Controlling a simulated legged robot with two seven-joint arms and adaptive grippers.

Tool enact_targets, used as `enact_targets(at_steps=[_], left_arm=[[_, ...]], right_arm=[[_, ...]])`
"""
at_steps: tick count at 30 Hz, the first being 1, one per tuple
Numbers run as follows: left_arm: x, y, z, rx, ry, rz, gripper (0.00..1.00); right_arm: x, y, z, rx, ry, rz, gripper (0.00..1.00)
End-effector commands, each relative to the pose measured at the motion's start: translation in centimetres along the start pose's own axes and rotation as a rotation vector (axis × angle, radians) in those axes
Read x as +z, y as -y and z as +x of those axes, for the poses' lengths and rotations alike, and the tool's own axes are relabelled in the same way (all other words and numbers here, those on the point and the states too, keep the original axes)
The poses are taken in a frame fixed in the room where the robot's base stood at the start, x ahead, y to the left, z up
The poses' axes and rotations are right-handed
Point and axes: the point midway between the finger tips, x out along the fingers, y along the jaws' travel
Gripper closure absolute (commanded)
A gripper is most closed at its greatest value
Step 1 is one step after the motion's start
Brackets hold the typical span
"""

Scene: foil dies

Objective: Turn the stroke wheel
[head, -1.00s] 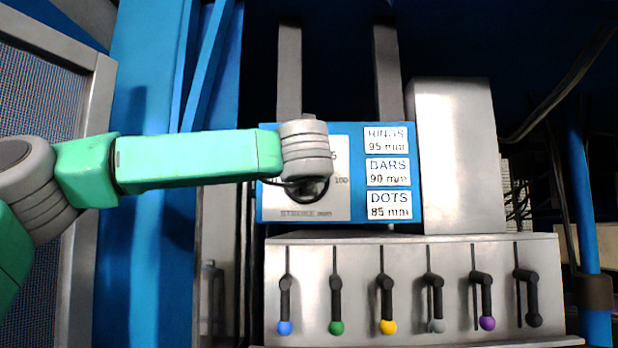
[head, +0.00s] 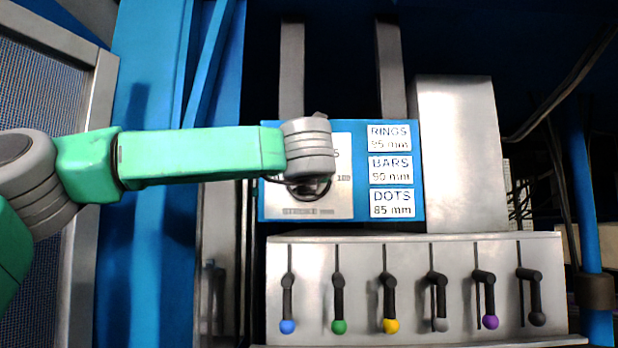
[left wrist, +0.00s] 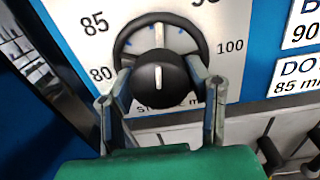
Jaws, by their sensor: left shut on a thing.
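The stroke wheel is a black round knob (left wrist: 161,82) with a white pointer line, inside a dark ring on a white dial plate (left wrist: 70,12). My left gripper (left wrist: 160,72) is shut on the knob, one finger on each side. In the left wrist view the pointer line points nearly straight up, between 85 at upper left and a cropped number at upper right; 80 is at left and 100 at right. In the head view my left wrist covers most of the wheel; only its dark lower rim (head: 309,193) shows. My right gripper is not in view.
A blue panel (head: 365,206) carries labels: RINGS 95 mm, BARS 90 mm, DOTS 85 mm (head: 391,203). Below it a grey box (head: 360,255) holds a row of several levers with coloured knobs. A grey metal block (head: 458,150) stands to the right. Blue posts stand at left and right.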

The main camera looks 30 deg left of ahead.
Motion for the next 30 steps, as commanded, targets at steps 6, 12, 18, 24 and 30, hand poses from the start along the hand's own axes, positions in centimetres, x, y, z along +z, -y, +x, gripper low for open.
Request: enact_targets(at_steps=[6,12,18,24,30], left_arm=[[-0.44,0.18,0.04,-0.005,-0.003,0.188,0.85],[-0.48,0.14,0.07,-0.006,0.0,0.352,0.85],[-0.53,0.17,0.07,-0.008,0.003,0.481,0.85],[-0.6,0.18,0.07,-0.009,0.004,0.563,0.85],[-0.67,0.16,0.09,-0.009,0.004,0.6,0.85]], right_arm=[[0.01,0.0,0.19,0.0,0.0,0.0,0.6],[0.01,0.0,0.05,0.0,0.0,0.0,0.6],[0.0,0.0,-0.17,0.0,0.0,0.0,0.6],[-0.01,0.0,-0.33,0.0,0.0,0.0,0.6],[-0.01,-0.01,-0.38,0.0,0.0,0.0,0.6]])
